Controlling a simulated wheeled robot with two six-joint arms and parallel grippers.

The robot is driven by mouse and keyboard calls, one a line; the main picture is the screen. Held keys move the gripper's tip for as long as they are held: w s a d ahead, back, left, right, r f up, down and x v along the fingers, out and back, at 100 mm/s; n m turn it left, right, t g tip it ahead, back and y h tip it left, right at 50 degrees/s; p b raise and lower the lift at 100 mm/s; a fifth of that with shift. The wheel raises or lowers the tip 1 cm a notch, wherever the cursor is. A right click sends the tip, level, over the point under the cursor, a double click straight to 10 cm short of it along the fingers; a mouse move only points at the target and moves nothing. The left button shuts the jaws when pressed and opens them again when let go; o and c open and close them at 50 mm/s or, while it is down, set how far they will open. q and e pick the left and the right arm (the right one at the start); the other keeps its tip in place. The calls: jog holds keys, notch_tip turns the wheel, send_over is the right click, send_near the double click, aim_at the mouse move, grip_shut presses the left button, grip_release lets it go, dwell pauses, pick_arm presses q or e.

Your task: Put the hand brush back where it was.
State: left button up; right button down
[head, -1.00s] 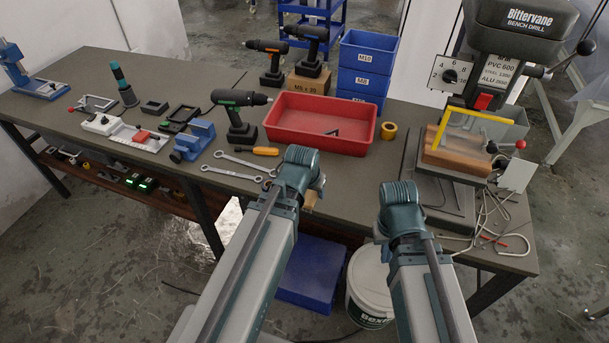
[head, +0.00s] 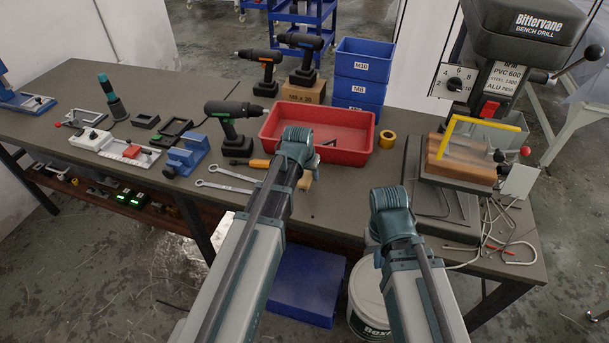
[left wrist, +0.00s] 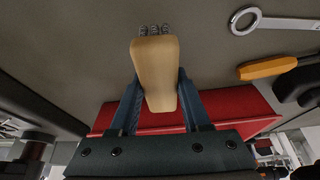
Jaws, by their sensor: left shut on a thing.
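The hand brush (left wrist: 155,70) shows in the left wrist view as a pale wooden block with wiry grey bristles at its far end. My left gripper (left wrist: 157,90) is shut on it, one blue finger on each side. In the head view a small wooden part of the brush (head: 305,181) shows beside my left gripper (head: 297,158), in front of the red tray (head: 350,153). The rest of it is hidden by the arm. My right gripper (head: 390,215) is over the table's front edge, left of the drill base; its fingers are hidden.
Two wrenches (head: 222,187), an orange-handled tool (head: 258,163) and a blue vise (head: 187,158) lie left of my left arm. A yellow tape roll (head: 387,139) stands right of the tray. The bench drill (head: 515,85) stands at right. Bare table lies between the arms.

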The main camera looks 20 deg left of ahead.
aim_at(307, 176)
pick_arm(q)
jog(key=shift+w+a+f, duration=0.1)
jog(key=shift+w+a, duration=0.1)
jog(key=shift+w, duration=0.45)
jog(key=shift+w+a, duration=0.15)
jog(key=shift+w, duration=0.45)
notch_tip(307, 176, down, 3)
jog(key=b, duration=0.3)
jog(key=shift+a+f, duration=0.1)
jog(key=shift+a, duration=0.05)
jog(key=shift+f+b, duration=0.2)
jog(key=shift+b, duration=0.2)
jog(key=shift+s, duration=0.1)
jog(key=shift+f, duration=0.15)
jog(key=o, duration=1.2)
